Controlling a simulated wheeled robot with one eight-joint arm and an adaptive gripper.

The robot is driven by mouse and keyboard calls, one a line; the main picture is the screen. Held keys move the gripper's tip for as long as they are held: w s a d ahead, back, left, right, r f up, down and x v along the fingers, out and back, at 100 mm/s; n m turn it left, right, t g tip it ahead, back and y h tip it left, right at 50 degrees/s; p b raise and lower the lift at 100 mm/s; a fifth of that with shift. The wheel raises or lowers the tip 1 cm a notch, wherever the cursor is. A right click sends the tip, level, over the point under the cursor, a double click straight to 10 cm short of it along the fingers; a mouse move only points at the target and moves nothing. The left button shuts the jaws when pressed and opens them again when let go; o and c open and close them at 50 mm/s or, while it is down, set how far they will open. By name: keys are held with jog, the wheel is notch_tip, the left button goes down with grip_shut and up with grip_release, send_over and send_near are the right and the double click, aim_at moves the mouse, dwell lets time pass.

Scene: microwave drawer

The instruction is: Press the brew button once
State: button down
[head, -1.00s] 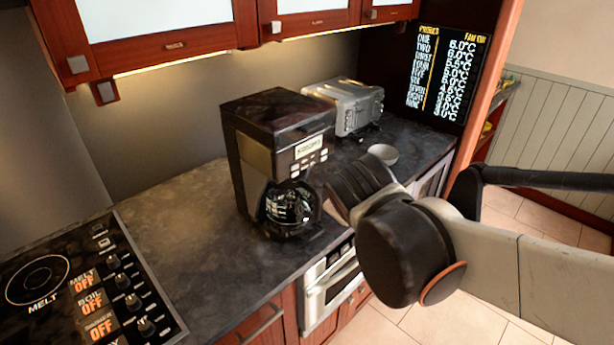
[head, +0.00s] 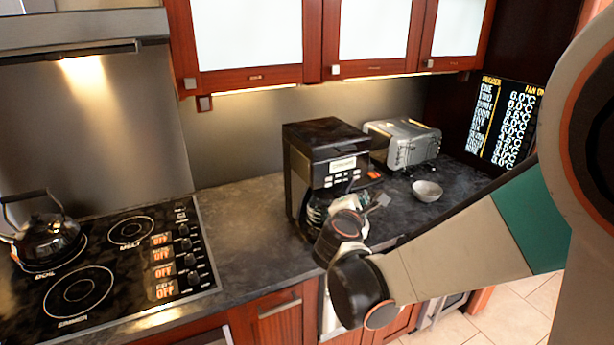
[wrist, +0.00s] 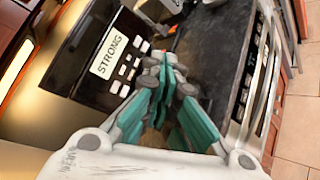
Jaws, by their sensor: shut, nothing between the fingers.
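The coffee maker (head: 325,140) is a black box on the counter. Its front panel has a small pale display and several pale buttons. In the wrist view the display (wrist: 108,50) reads STRONG, and the buttons (wrist: 124,72) sit beside it. No label marks which one is the brew button. My gripper (wrist: 166,62) is shut and empty, its teal fingers together. The fingertips appear just right of the buttons in the wrist view; I cannot tell whether they touch the panel. In the head view my gripper (head: 354,200) is in front of the coffee maker, covering part of the carafe.
A grey toaster (head: 404,144) stands behind and to the right. A bowl (head: 427,191) sits on the counter right of my gripper. A stove (head: 120,262) with a kettle (head: 48,243) is at the left. Upper cabinets (head: 255,82) hang above. The counter between stove and coffee maker is clear.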

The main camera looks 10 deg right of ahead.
aim_at(329, 179)
jog(key=shift+a, duration=0.15)
dwell(0.3)
jog(key=w+a, duration=0.2)
jog(key=w, duration=0.6)
jog(key=shift+w+a, duration=0.15)
jog(key=shift+a, duration=0.2)
jog(key=shift+w, duration=0.1)
dwell(1.1)
jog(key=shift+w+a, duration=0.15)
jog(key=shift+w, duration=0.15)
jog(key=shift+w+a+b, duration=0.1)
jog(key=shift+w+b, duration=0.2)
dwell(0.7)
jog(key=shift+s, duration=0.15)
jog(key=shift+s+d, duration=0.25)
jog(key=shift+s, duration=0.3)
